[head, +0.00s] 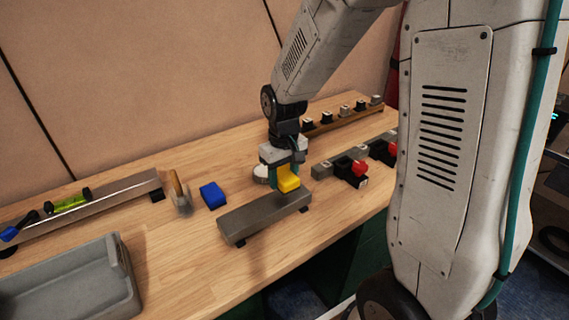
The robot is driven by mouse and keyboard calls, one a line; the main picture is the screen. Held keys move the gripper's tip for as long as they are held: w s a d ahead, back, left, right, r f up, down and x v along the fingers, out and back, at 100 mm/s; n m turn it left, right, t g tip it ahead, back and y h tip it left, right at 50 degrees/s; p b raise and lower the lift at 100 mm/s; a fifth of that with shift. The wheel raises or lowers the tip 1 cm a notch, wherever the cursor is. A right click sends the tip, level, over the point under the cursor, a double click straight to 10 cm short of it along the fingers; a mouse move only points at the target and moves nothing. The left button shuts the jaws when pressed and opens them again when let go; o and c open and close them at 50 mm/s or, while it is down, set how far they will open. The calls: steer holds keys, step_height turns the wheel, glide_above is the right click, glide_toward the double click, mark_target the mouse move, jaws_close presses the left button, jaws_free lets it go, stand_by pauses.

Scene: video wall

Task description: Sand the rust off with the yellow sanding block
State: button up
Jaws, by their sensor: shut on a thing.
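The yellow sanding block (288,180) is held in my gripper (286,185), which is shut on it. The block is over the far right part of a grey metal bar (250,219) that rests on dark feet on the wooden bench. I cannot tell whether the block touches the bar. A brownish tint shows on the bar's top, but I cannot make out a clear rust patch; the gripper and block hide part of the bar's far edge.
A blue block (213,195) and a brush (180,193) lie left of the bar. Red-and-black clamps (350,170) and a wooden rack (345,121) stand at the right.

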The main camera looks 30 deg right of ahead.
steer(key=shift+r, duration=1.85)
steer(key=shift+f, duration=0.1)
